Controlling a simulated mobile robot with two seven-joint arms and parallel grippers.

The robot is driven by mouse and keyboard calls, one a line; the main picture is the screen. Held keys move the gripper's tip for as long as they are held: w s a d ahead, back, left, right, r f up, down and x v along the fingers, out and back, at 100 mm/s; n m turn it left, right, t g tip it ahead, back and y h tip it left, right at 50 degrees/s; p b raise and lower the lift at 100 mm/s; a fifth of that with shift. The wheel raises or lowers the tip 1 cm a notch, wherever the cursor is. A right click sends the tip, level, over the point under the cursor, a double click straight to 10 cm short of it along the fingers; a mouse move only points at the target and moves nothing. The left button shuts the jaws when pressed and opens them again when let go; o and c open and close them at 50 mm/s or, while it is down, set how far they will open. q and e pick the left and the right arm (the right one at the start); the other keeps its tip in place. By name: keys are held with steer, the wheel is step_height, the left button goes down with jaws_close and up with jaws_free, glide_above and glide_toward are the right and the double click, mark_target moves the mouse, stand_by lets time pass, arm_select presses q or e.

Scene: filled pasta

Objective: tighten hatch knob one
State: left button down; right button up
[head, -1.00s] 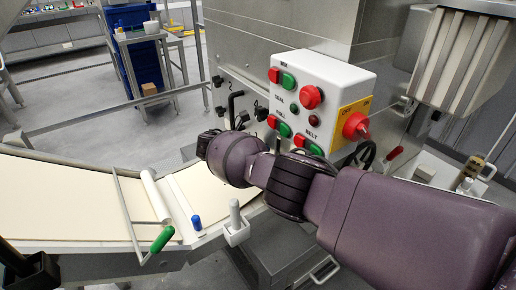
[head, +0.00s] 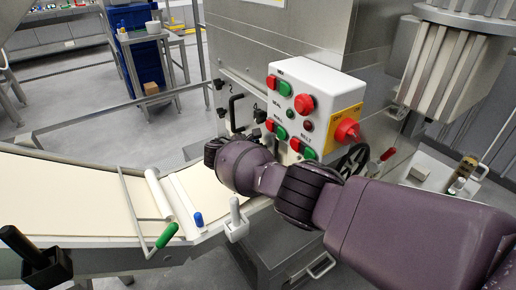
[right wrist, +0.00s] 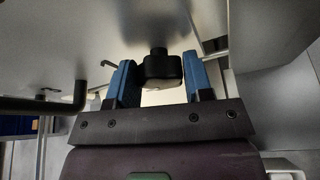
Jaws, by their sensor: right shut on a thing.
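My right arm reaches in from the right in the head view to the steel machine front, and its wrist hides the gripper's fingertips there. In the right wrist view, my right gripper (right wrist: 160,84) has its two blue fingers on either side of a black knob (right wrist: 163,68) on a short dark stem at the steel face. It is shut on this knob. I cannot read which number the knob carries. Other black knobs (head: 217,84) (head: 221,112) and a bent black handle (head: 233,108) show on the machine front, near a "2" mark. My left gripper is not in view.
A white control box (head: 313,100) with red and green buttons sits just above my right arm. A pale belt (head: 70,200) with a green-handled bar (head: 167,236) and a white-handled clamp (head: 236,213) lies below left. A black-handled clamp (head: 42,262) stands lower left.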

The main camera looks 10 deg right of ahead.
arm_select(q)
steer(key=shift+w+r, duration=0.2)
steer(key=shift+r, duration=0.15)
arm_select(e)
steer(key=shift+m, duration=0.4)
steer(key=o, duration=0.9)
arm_select(q)
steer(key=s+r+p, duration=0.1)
steer(key=p, duration=0.2)
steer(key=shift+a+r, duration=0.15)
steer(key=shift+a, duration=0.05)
arm_select(e)
steer(key=v, duration=1)
steer(key=shift+s+a, duration=0.3)
steer(key=shift+s, duration=0.05)
